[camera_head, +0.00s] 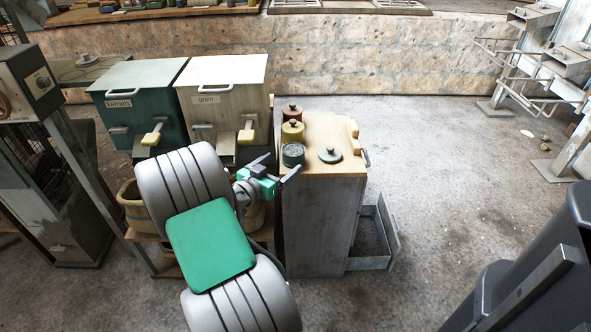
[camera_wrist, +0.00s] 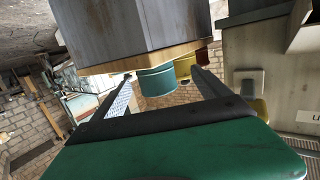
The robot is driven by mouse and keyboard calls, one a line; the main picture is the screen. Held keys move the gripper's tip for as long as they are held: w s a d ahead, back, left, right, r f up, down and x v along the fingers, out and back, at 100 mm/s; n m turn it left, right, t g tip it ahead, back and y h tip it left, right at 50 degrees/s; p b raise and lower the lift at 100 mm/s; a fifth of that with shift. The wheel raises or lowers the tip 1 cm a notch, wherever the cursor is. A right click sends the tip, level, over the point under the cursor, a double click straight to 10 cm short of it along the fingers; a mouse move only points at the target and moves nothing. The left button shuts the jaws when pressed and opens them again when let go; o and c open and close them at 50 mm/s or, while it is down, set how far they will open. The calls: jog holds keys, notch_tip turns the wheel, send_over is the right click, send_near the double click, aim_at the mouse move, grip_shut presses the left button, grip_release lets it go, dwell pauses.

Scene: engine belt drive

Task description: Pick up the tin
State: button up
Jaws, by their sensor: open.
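A teal tin (camera_head: 293,160) stands upright at the front left corner of the wooden cabinet top (camera_head: 325,127). It looks open, with dark grey contents. A round grey-green lid with a knob (camera_head: 330,155) lies to its right. Behind the tin are a yellow tin (camera_head: 292,133) and a dark red tin (camera_head: 292,114), both lidded. My gripper (camera_head: 283,163) is open and empty, at the cabinet's left edge close to the teal tin. In the wrist view, which appears inverted, the teal tin (camera_wrist: 157,80) shows between the two fingers; contact cannot be told.
A green bin labelled kernels (camera_head: 135,95) and a pale bin labelled grain (camera_head: 222,85) stand left of the cabinet. An open drawer (camera_head: 375,262) juts from the cabinet's lower right. The floor (camera_head: 440,190) to the right is clear. Metal racks stand at far right.

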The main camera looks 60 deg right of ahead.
aim_at(299, 153)
jog(key=d, duration=0.1)
jog(key=s+d, duration=0.1)
jog(key=d, duration=0.1)
jog(key=d+b, duration=0.1)
jog(key=d, duration=0.1)
jog(key=shift+s+d+f, duration=0.25)
jog(key=shift+s+f, duration=0.05)
jog(key=shift+f, duration=0.05)
jog(key=shift+d, duration=0.3)
jog(key=shift+r, duration=0.1)
jog(key=shift+c, duration=0.5)
jog(key=c, duration=1.6)
